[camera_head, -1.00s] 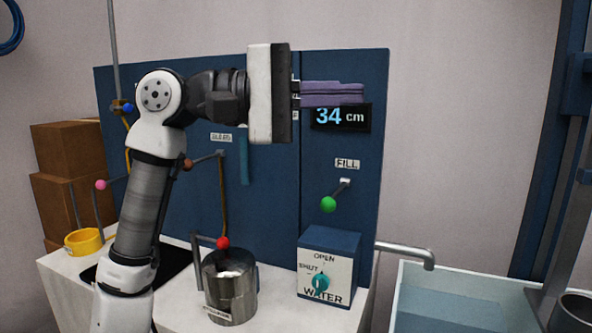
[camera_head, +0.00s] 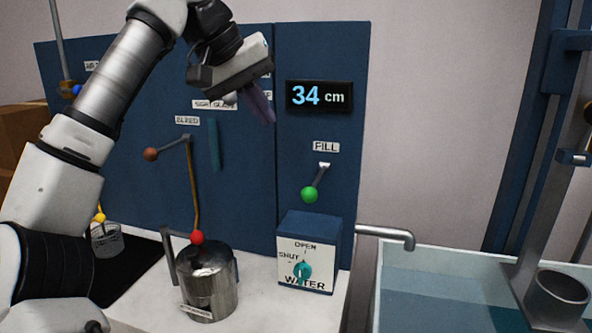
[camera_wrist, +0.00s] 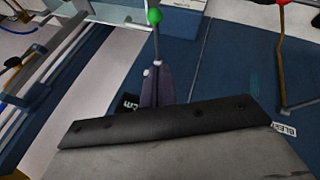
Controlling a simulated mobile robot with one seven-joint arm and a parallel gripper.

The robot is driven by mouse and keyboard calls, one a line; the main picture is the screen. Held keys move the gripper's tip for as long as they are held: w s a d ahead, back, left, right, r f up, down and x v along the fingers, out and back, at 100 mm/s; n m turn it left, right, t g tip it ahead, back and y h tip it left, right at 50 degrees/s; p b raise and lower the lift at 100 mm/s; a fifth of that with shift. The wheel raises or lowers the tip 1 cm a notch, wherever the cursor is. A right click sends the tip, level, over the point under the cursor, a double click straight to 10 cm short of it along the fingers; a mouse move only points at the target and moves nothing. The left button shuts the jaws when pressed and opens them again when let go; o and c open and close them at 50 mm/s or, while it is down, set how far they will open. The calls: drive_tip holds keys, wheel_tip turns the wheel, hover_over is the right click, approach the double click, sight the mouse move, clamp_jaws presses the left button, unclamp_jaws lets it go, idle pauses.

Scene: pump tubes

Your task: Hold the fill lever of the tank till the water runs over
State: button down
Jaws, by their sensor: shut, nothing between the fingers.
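The FILL lever has a green ball (camera_head: 310,195) on a short grey rod and hangs down, slightly left, under its label on the blue panel. The green ball also shows at the top of the wrist view (camera_wrist: 154,17). My gripper (camera_head: 267,118), with purple fingers, is shut and empty. It points down and right, above and left of the lever, apart from it. In the wrist view its fingertips (camera_wrist: 154,72) point towards the lever. A pale tank (camera_head: 374,300) holding blue water stands at the lower right. The display (camera_head: 319,97) reads 34 cm.
A blue WATER box (camera_head: 325,240) with a teal knob (camera_head: 303,272) stands below the lever. A grey spout (camera_head: 385,232) reaches over the tank. A steel pot (camera_head: 210,295), a red ball (camera_head: 197,237) and the BLEED lever (camera_head: 151,154) are to the left.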

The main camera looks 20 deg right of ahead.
drive_tip(key=shift+f, duration=0.1)
approach(317, 180)
drive_tip(key=f, duration=0.1)
drive_tip(key=shift+s+a+f, duration=0.1)
drive_tip(key=shift+s+f, duration=0.35)
drive_tip(key=shift+f, duration=0.4)
drive_tip(key=shift+s+f, duration=0.5)
drive_tip(key=shift+f, duration=0.35)
wheel_tip(317, 180, down, 7)
drive_tip(key=t+h+b, duration=0.2)
drive_tip(key=t+b, duration=0.1)
drive_tip(key=b, duration=0.7)
drive_tip(key=shift+s+f+m+h, duration=0.25)
drive_tip(key=shift+m+h, duration=0.05)
drive_tip(key=shift+m, duration=0.1)
drive_tip(key=shift+s+f, duration=0.1)
drive_tip(key=shift+f, duration=0.05)
